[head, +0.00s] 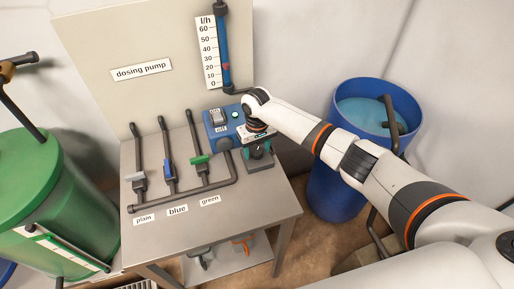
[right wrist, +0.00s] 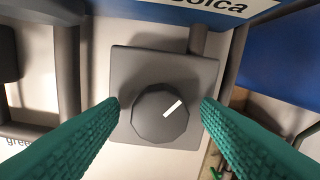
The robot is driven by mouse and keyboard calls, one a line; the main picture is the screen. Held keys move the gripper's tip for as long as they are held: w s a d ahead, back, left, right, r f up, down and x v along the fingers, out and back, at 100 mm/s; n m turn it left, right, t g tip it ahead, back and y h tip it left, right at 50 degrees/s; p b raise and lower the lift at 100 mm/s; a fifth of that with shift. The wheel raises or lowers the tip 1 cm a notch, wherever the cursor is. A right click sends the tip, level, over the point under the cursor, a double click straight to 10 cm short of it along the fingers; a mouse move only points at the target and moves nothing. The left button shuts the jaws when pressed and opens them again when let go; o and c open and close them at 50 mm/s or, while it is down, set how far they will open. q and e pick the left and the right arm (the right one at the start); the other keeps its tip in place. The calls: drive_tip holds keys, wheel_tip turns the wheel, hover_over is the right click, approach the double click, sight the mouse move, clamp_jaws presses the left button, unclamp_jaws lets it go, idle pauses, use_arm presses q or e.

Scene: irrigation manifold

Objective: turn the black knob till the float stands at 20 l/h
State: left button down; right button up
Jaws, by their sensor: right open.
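The black knob (right wrist: 160,115) sits on a dark square plate in the right wrist view, its white pointer line aimed to the upper right. In the head view the knob (head: 263,151) is partly hidden by my right gripper (head: 258,141). In the wrist view the green fingers of my right gripper (right wrist: 160,108) stand open on either side of the knob, with gaps visible. The flow tube (head: 224,50) stands beside its l/h scale (head: 208,52). A small red float (head: 224,67) shows in it near the 20 mark; the exact reading is hard to tell. My left gripper is out of view.
A blue pump box (head: 218,128) with a green light stands on the metal table (head: 255,205) beside the knob. Valves labelled plain, blue and green stand to the left. A blue barrel (head: 335,190) stands right of the table, a green one (head: 28,180) at left.

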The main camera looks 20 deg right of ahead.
sight(257, 151)
wheel_tip(257, 151, up, 12)
drive_tip(key=b, duration=0.3)
drive_tip(key=shift+f, duration=0.1)
idle(0.6)
